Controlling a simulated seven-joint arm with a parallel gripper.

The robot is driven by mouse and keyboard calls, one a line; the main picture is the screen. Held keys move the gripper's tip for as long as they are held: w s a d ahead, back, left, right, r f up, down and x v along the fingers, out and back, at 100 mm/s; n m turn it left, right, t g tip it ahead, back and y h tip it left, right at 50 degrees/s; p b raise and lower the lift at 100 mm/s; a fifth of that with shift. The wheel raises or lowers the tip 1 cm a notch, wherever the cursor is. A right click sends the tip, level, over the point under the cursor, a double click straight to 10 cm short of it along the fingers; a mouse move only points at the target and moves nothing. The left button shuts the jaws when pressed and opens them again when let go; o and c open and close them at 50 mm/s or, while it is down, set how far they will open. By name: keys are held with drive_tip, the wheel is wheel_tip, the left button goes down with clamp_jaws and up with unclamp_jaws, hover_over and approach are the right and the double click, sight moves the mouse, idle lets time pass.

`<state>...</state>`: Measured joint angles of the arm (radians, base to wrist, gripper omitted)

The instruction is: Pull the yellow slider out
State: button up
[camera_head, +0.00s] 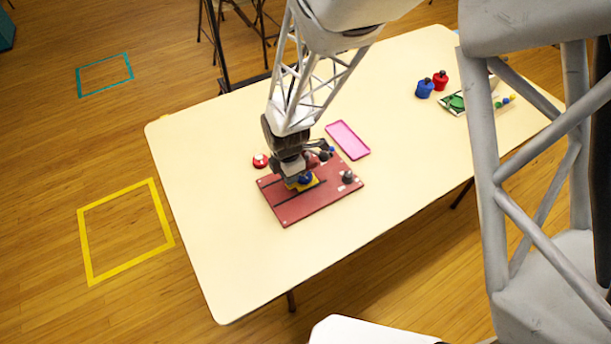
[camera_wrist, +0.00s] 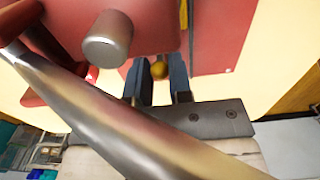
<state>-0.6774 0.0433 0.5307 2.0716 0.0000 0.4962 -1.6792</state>
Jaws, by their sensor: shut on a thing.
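The yellow slider (camera_head: 304,186) sits on a dark red board (camera_head: 300,208) on the table. My gripper (camera_head: 302,177) is over it in the head view, with its fingertips largely hidden by the wrist. In the wrist view my gripper (camera_wrist: 160,85) has its two blue-grey fingers on either side of a small round yellow knob (camera_wrist: 159,70), and it is shut on it. The knob looks like part of the slider, but the join is hidden. Part of a blue thing shows beside the gripper in the head view.
A pink tray (camera_head: 347,140) lies behind the board and a red round button (camera_head: 260,161) is at its left. A grey knob (camera_head: 348,177) stands on the board's right. Blue (camera_head: 424,88) and red (camera_head: 440,80) bottles stand far right. The table's front is clear.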

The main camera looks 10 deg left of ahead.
drive_tip(key=shift+s+a, duration=2.85)
drive_tip(key=o, duration=0.8)
drive_tip(key=shift+c, duration=0.2)
drive_tip(key=shift+r, duration=0.15)
wheel_tip(320, 180, up, 7)
drive_tip(key=shift+r, duration=0.2)
